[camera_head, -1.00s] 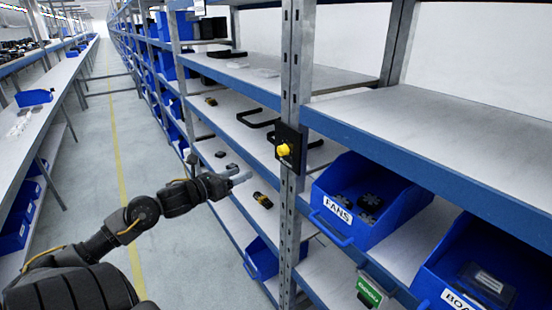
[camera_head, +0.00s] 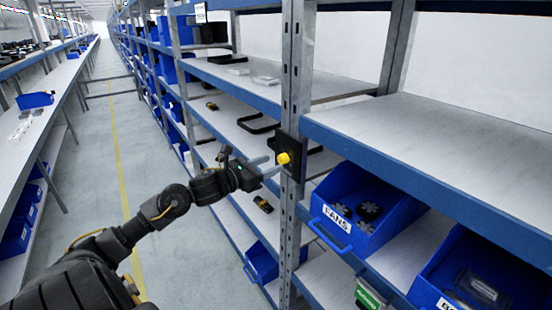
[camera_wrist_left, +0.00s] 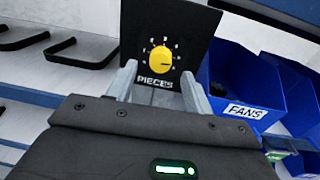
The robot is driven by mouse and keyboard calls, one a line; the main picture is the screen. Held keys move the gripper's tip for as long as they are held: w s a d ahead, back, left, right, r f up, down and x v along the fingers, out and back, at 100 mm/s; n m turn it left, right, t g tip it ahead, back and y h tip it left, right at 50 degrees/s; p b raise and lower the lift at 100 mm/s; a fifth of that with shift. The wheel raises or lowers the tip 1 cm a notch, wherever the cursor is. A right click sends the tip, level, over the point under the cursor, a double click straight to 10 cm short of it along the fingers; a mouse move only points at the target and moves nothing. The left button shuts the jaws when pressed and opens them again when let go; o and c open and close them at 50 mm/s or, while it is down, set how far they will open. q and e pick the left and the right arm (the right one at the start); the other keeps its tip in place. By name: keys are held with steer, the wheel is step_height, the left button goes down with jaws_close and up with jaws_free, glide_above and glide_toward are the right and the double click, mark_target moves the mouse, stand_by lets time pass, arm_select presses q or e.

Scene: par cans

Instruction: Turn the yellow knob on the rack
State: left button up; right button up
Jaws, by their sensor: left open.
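The yellow knob (camera_head: 283,158) sits on a black panel (camera_head: 290,147) fixed to the grey rack upright. In the left wrist view the knob (camera_wrist_left: 161,56) is the centre of a dial with marks around it and the word PIECES below. My left gripper (camera_head: 271,166) is open, just in front of and left of the knob in the head view. In the left wrist view its two fingers (camera_wrist_left: 157,82) point at the panel, one on each side below the knob. They appear apart from the knob. My right gripper is not in view.
A blue bin labelled FANS (camera_head: 366,205) stands on the shelf right of the upright, with another blue bin (camera_head: 470,270) farther right. Black handle-shaped parts (camera_wrist_left: 50,42) lie on the shelf left of the panel. The aisle floor (camera_head: 110,150) at left is clear.

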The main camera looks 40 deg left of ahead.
mark_target(280, 161)
arm_select(q)
steer(key=shift+p+x, duration=0.35)
steer(key=shift+x, duration=0.7)
steer(key=shift+w+d, duration=0.15)
steer(key=shift+w, duration=0.4)
steer(key=shift+c, duration=0.2)
steer(key=c, duration=0.9)
